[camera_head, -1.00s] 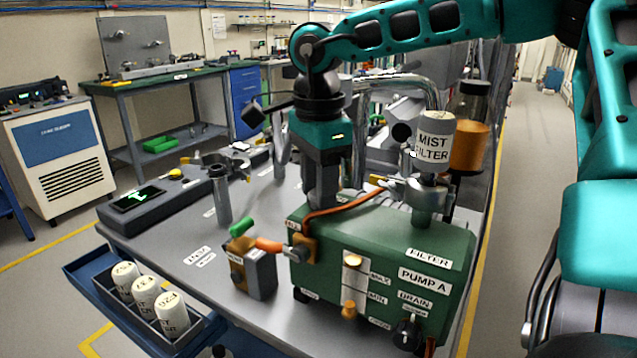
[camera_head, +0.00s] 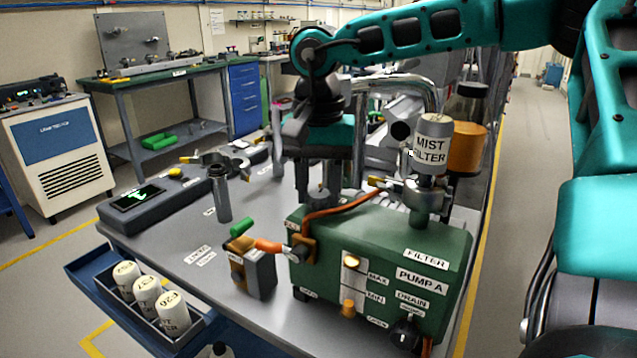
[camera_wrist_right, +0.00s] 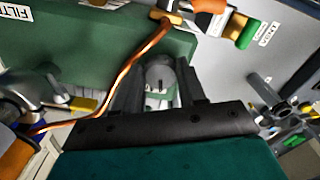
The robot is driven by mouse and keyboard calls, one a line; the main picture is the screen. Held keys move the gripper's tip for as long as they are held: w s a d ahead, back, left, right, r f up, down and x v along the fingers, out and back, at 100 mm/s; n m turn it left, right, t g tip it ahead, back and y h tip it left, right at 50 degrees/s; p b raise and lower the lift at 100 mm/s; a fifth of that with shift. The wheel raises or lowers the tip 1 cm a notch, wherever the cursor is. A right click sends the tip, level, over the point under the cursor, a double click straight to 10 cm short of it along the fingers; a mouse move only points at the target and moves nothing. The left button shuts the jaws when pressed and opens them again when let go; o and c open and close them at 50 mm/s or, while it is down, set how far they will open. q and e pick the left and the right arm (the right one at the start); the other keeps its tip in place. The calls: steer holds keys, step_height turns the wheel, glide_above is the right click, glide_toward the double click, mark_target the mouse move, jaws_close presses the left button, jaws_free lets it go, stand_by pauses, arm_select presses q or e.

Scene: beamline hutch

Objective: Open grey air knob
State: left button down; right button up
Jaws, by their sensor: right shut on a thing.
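My right gripper (camera_head: 320,185) points down at the back left of the top of the green pump (camera_head: 385,255), labelled PUMP A. Its two fingers stand on either side of a small round grey knob (camera_head: 319,198) and are shut on it. In the right wrist view the grey knob (camera_wrist_right: 160,76) shows between the dark fingers, with a pointer-like dark mark on its top. Its base is partly hidden by the fingers. My left gripper is not in view.
The mist filter (camera_head: 432,145) rises at the pump's right. A green-handled valve block (camera_head: 252,265) stands left of the pump. The bench's left middle is mostly clear.

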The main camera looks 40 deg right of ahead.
mark_target(319, 194)
steer(key=shift+r+n, duration=0.1)
steer(key=shift+n, duration=1.5)
steer(key=o, duration=1)
steer(key=shift+o, duration=0.2)
step_height(319, 194, up, 13)
steer(key=p, duration=0.1)
steer(key=shift+p, duration=0.4)
